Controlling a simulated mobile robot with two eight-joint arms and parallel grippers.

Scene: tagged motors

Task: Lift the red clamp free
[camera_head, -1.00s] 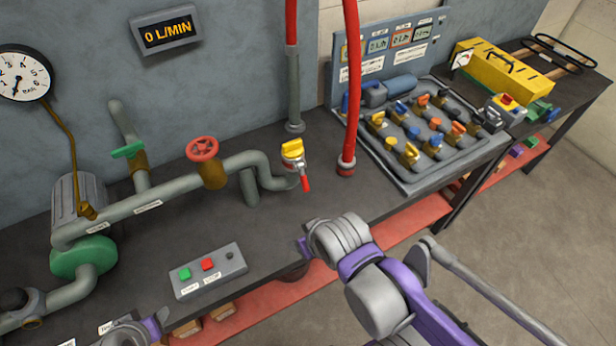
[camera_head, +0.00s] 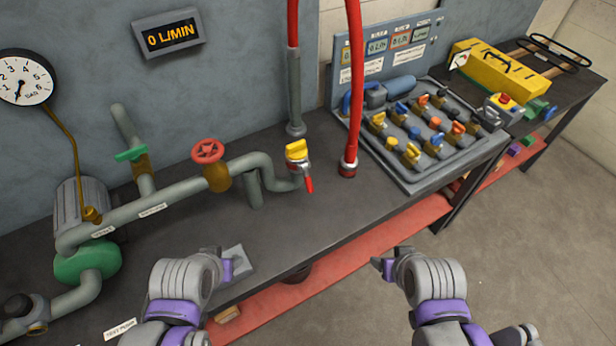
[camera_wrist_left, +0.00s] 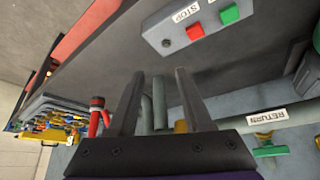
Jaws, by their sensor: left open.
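I cannot pick out a separate red clamp for sure. A red lever (camera_head: 309,185) hangs below a yellow-topped fitting (camera_head: 297,151) at the bend end of the grey pipe; it is the closest match. My left gripper (camera_head: 214,254) is over the bench front by the button box (camera_head: 240,258), left of and nearer than the lever, and apart from it. In the left wrist view my left gripper (camera_wrist_left: 160,73) is open, its two fingers apart with nothing held. My right gripper (camera_head: 378,264) is in front of the bench; its fingers are too small to judge.
A red valve wheel (camera_head: 208,151) sits on the grey pipe (camera_head: 150,205). A tray (camera_head: 425,182) of several coloured pieces and a yellow box (camera_head: 500,68) are at right. Bare bench lies in front of the lever.

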